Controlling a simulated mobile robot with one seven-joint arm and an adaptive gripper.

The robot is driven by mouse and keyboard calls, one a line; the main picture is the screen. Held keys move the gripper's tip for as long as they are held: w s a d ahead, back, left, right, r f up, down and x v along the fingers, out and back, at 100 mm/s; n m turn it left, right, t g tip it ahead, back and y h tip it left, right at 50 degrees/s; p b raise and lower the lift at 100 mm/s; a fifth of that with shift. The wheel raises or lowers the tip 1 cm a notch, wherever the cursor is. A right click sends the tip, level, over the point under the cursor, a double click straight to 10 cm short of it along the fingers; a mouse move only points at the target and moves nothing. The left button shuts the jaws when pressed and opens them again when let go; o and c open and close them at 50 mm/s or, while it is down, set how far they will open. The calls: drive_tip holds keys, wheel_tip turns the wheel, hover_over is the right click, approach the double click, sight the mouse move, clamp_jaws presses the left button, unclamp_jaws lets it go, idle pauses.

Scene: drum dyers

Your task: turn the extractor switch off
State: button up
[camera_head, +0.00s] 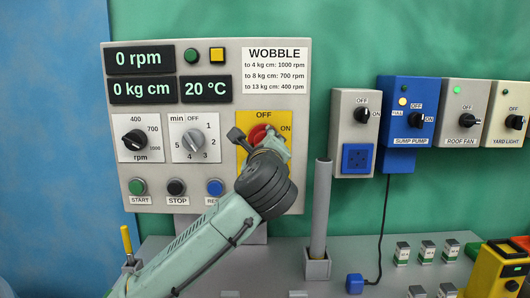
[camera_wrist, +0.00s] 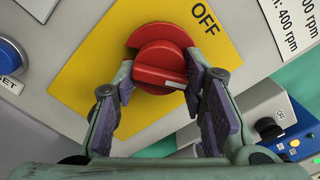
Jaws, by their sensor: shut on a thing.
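A red rotary switch (camera_head: 257,134) sits on a yellow plate (camera_head: 284,117) at the right of the large grey panel. OFF is printed above it and ON to its right. In the wrist view the red switch (camera_wrist: 160,66) shows large, with a white mark on its handle pointing right and slightly down, away from the OFF label (camera_wrist: 203,15). My gripper (camera_wrist: 160,78) is shut on the switch handle, one finger on each side. In the head view my gripper (camera_head: 262,140) and wrist hide the lower part of the plate. I see no "extractor" label.
A grey post (camera_head: 320,210) stands near my arm.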

drive_tip(key=n+b, duration=0.2)
drive_tip(key=n, duration=0.3)
drive_tip(key=shift+d+n, duration=0.1)
drive_tip(key=shift+n, duration=0.2)
drive_tip(key=n, duration=0.5)
drive_tip(key=shift+r+n+b, duration=0.15)
drive_tip(key=shift+n+b, duration=0.15)
drive_tip(key=shift+b, duration=0.1)
drive_tip(key=o, duration=1.2)
drive_tip(key=shift+c, duration=0.2)
drive_tip(key=s, duration=1.2)
